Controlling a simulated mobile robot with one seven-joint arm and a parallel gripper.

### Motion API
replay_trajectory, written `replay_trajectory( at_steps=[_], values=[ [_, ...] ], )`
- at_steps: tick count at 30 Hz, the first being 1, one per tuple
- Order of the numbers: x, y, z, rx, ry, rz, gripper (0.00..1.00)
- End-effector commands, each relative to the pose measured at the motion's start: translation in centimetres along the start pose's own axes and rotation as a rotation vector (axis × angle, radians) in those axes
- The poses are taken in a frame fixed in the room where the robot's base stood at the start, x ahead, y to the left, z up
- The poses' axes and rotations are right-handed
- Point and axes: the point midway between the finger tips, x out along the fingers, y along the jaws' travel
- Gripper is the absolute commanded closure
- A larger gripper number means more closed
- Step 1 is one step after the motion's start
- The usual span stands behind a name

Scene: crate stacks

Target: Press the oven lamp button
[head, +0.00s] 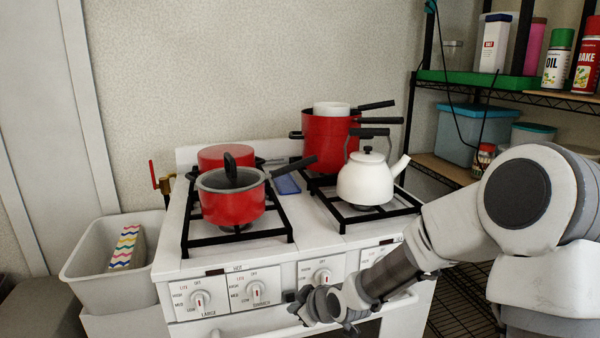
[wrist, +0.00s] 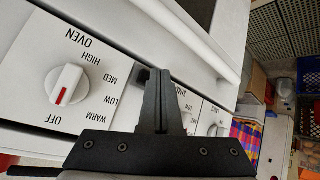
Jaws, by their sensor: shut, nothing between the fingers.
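My gripper (head: 292,297) is in front of the white stove's control panel (head: 285,292), at its lower middle. In the wrist view its two black fingers (wrist: 156,74) are closed together with nothing between them. Just left of the fingertips a small dark button-like piece (wrist: 141,75) sits on the panel, partly hidden by the fingers. I read no lamp label on it, and cannot tell whether the fingers touch it. An oven knob (wrist: 67,86) with a red mark lies to its left. In the head view, dark rectangles show on the panel's upper edge, one at left (head: 215,272).
A red saucepan (head: 232,206), a tall red pot (head: 331,140) and a white kettle (head: 368,181) stand on the stove. The oven handle (wrist: 190,38) runs close to the gripper. A grey bin (head: 85,275) is at left; a wire shelf (head: 445,168) is at right.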

Motion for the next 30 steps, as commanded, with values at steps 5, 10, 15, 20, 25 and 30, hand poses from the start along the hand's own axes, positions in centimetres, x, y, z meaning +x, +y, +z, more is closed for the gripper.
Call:
replay_trajectory(
  at_steps=[5,10,15,20,25,30],
  values=[
    [0.00,0.00,0.00,0.000,0.000,0.000,1.00],
    [0.08,0.05,-0.05,0.000,0.000,0.000,1.00],
    [0.49,0.34,-0.36,-0.001,0.001,0.000,1.00],
    [0.66,0.44,-0.48,-0.001,0.000,-0.001,1.00],
    [0.64,0.45,-0.47,0.000,0.000,0.000,1.00],
    [0.69,0.49,-0.50,0.000,0.000,0.000,1.00]
  ],
)
